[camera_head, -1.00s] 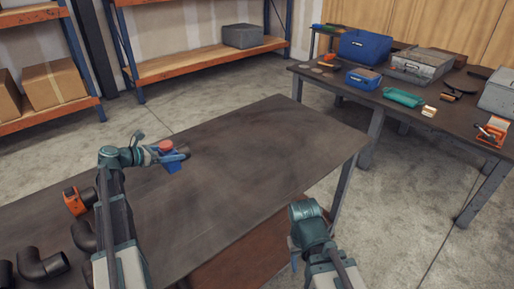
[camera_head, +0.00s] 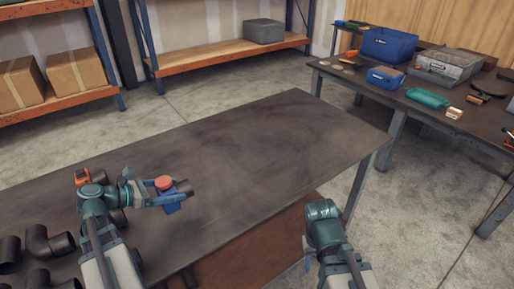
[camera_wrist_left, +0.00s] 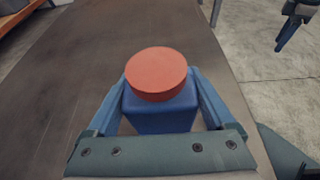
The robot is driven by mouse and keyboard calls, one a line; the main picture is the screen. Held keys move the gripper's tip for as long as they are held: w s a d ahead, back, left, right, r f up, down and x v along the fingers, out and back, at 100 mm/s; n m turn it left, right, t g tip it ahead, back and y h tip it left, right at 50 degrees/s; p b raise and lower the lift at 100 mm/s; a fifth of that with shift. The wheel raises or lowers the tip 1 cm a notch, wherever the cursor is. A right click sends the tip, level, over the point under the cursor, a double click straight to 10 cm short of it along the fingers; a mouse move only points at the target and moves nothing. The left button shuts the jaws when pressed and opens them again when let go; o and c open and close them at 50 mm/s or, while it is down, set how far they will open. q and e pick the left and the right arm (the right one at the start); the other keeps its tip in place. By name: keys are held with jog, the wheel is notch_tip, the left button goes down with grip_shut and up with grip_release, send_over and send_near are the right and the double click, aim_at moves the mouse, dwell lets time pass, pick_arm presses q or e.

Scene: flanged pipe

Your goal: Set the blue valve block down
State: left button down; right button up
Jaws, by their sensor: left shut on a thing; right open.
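The blue valve block (camera_head: 171,207) with a round red cap (camera_head: 164,183) is over the near part of the dark table (camera_head: 235,150). My left gripper (camera_head: 166,190) is shut on it; in the left wrist view the fingers (camera_wrist_left: 160,100) flank the blue body (camera_wrist_left: 160,115) below the red cap (camera_wrist_left: 156,74). A short dark cylinder (camera_head: 184,187) shows just right of the block; I cannot tell whether it belongs to it. The block's underside is hidden, so I cannot tell whether it touches the table. My right gripper (camera_head: 308,252) is open and empty off the table's front edge.
Several black pipe elbows (camera_head: 48,243) lie at the table's near left. An orange item (camera_head: 83,177) is behind my left arm. The table's middle and far right are clear. A second table (camera_head: 400,100) with blue bins (camera_head: 388,45) stands at the back right.

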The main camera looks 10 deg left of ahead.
pick_arm(q)
jog(key=s, duration=0.1)
jog(key=s+d, duration=0.1)
jog(key=s, duration=0.1)
jog(key=s+d, duration=0.1)
jog(key=s, duration=0.1)
jog(key=shift+s+d+f+b, duration=0.15)
jog(key=shift+f+b, duration=0.2)
jog(key=w+f+b, duration=0.1)
jog(key=w, duration=1.3)
jog(key=shift+w+d+f, duration=0.25)
jog(key=shift+w+d, duration=0.1)
jog(key=f+b, duration=0.2)
jog(key=w+f+b, duration=0.1)
jog(key=b, duration=0.1)
jog(key=shift+w+f, duration=0.15)
jog(key=shift+f, duration=0.25)
jog(key=shift+r, duration=0.1)
